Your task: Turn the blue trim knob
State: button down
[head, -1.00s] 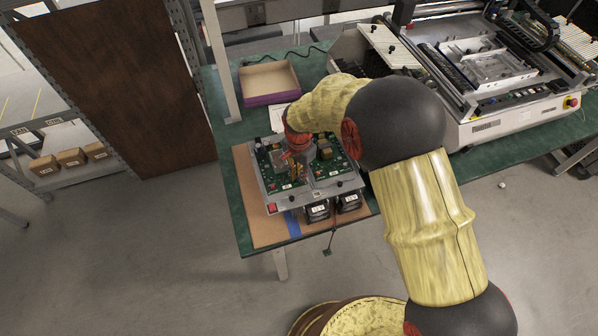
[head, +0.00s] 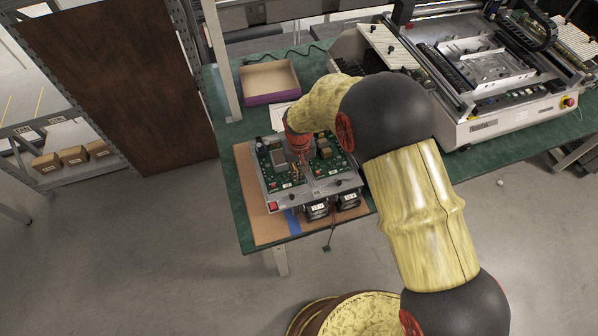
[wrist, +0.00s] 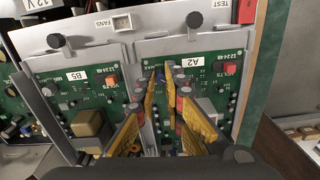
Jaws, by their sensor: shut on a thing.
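A test rig (head: 325,188) with two green circuit boards lies on the table. In the wrist view the left board (wrist: 75,105) is labelled B5 and the right board (wrist: 215,85) A2. My gripper (wrist: 162,75) reaches over the left part of board A2, its yellow fingertips close together and shut on a small part there. A bluish spot shows between the tips, fitting the blue trim knob, but the fingers hide most of it. In the head view my gripper (head: 300,162) is over the boards.
Black thumbscrews (wrist: 194,19) stand on the rig's metal frame. Another orange knob (wrist: 112,80) and a tan block (wrist: 88,123) rise from board B5. An open purple-sided box (head: 268,80) and a large machine (head: 490,75) stand on the green table (head: 225,150).

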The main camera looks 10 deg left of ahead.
jog(key=n, duration=0.4)
jog(key=shift+n+p, duration=0.3)
jog(key=n, duration=0.3)
jog(key=shift+n, duration=0.4)
jog(key=n, duration=0.3)
jog(key=shift+p, duration=0.35)
jog(key=shift+n, duration=2.2)
jog(key=c, duration=1.8)
grip_release()
jog(key=shift+c, duration=0.2)
jog(key=shift+r, duration=0.1)
notch_tip(320, 180, up, 12)
